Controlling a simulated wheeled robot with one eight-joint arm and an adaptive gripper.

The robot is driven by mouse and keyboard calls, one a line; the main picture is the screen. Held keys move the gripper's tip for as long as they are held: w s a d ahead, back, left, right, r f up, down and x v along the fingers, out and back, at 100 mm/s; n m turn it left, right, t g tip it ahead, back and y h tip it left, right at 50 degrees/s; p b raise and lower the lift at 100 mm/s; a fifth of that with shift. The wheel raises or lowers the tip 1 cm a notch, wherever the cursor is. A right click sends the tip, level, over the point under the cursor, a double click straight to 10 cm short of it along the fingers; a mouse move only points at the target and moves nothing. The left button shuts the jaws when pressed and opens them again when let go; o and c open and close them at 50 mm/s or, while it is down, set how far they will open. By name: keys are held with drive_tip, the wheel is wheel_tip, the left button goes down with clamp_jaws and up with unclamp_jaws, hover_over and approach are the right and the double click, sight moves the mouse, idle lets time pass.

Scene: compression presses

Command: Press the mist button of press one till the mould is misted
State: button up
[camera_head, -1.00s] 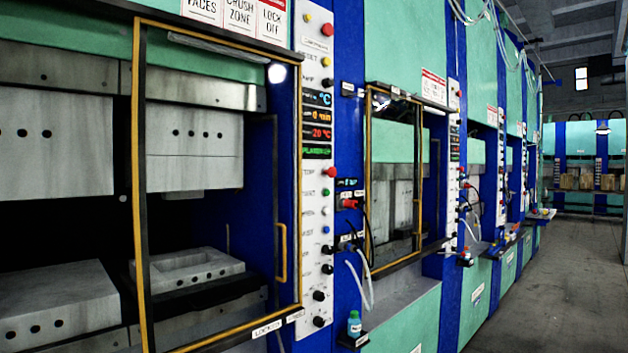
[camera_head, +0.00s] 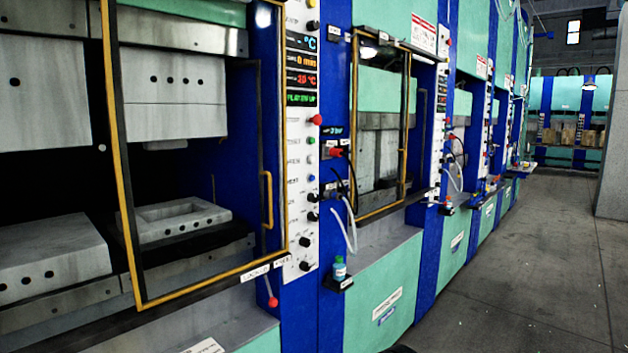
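The nearest press (camera_head: 170,85) fills the left side, with a yellow-edged guard door (camera_head: 120,170) in front of it. Inside, a grey lower mould block (camera_head: 185,226) with a rectangular recess lies below a hanging upper block (camera_head: 180,105). The white control panel (camera_head: 298,200) beside it carries a red button (camera_head: 315,120), a green button (camera_head: 310,140), a blue button (camera_head: 310,178) and black knobs (camera_head: 305,242). Their labels are too small to read, so I cannot tell which is the mist button. No mist shows on the mould. My gripper is not in view.
A small bottle (camera_head: 340,268) stands on a ledge right of the panel, below white hoses (camera_head: 350,228). A red-knobbed lever (camera_head: 272,300) hangs below the door. A row of further presses (camera_head: 378,120) recedes right. The grey floor (camera_head: 530,270) at right is clear.

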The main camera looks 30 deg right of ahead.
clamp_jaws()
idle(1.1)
